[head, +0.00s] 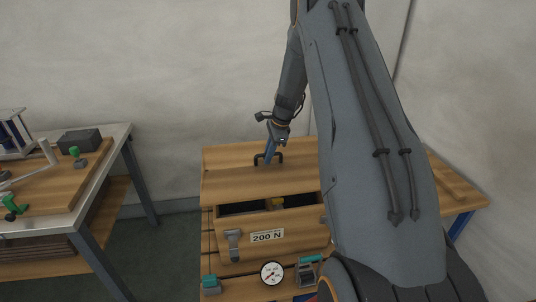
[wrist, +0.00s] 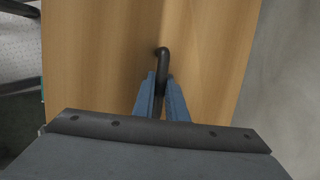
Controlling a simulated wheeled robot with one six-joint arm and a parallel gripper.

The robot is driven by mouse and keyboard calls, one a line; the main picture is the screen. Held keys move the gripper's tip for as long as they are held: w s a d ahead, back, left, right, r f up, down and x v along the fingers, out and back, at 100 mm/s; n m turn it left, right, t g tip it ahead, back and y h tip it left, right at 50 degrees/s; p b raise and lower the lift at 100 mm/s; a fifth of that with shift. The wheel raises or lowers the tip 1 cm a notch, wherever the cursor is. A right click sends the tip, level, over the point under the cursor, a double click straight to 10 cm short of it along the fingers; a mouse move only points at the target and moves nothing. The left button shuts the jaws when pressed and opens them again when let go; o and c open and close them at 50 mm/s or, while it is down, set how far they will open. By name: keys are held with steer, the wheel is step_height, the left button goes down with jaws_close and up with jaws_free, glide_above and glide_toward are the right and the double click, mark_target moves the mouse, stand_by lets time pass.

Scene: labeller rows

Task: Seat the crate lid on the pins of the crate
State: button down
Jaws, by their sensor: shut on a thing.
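The crate (head: 292,243) is a wooden box with a "200 N" label and a metal latch on its front. Dark openings and a small yellow part show along its top front. The wooden lid (head: 232,184) is above and behind these openings, with a black handle in its middle. My gripper (head: 270,155) is shut on the handle. In the wrist view, the blue fingers (wrist: 161,98) stand on both sides of the handle (wrist: 162,53), over the lid's wood (wrist: 95,60). The pins are not clearly visible. I cannot tell whether the lid touches the crate.
A round dial gauge (head: 272,273) and teal-topped clamps (head: 211,284) are in front of the crate. A second workbench (head: 75,186) with green-handled fixtures stands at left, across a floor gap. My arm hides the crate's right side. A wall is behind.

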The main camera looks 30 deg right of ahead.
mark_target(268, 170)
steer(key=shift+f+b, duration=1)
steer(key=shift+f, duration=1.2)
steer(key=shift+f+b, duration=0.65)
steer(key=shift+f, duration=0.9)
steer(key=c, duration=1.7)
jaws_free()
steer(key=shift+b+v, duration=0.8)
steer(key=shift+v, duration=3.1)
